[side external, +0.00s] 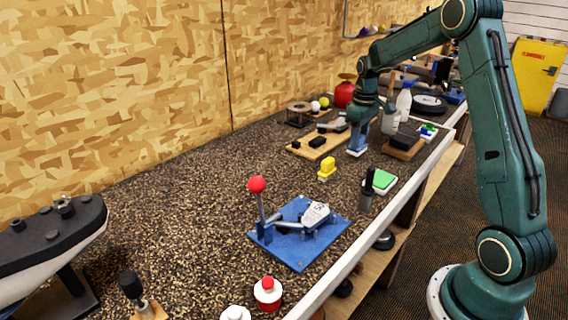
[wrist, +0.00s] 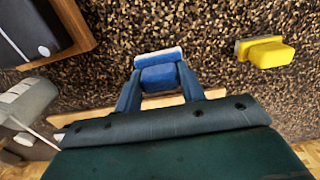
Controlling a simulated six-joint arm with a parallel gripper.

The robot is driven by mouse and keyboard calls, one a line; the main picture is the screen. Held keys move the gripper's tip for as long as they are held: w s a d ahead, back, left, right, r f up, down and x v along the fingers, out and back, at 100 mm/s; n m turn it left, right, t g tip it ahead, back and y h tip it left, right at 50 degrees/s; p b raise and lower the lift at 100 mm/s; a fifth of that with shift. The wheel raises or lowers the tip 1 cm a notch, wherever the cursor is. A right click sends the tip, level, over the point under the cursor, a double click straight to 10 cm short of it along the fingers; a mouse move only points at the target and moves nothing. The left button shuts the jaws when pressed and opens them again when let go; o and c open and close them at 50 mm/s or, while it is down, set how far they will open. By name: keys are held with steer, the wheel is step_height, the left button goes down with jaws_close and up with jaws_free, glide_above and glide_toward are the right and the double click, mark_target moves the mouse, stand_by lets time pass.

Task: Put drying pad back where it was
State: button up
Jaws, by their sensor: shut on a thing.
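My gripper (side external: 358,143) points down over the bench beside the wooden board. It is shut on a small blue block with a white layer along one side, which I take to be the drying pad (wrist: 160,73). In the wrist view the pad sits between the two fingertips of my gripper (wrist: 158,82), its white edge facing away from my wrist. In the side view the pad (side external: 357,152) is small and low, close to the bench top. I cannot tell whether it touches the bench.
A yellow block (side external: 327,169) stands nearby; it also shows in the wrist view (wrist: 267,54). A wooden board (side external: 306,150) with black blocks lies left, a wooden tray (side external: 397,153) right.

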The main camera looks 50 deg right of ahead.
steer(key=shift+f, duration=1.05)
steer(key=shift+f, duration=0.15)
steer(key=o, duration=1)
steer(key=shift+c, duration=0.2)
step_height(320, 180, up, 12)
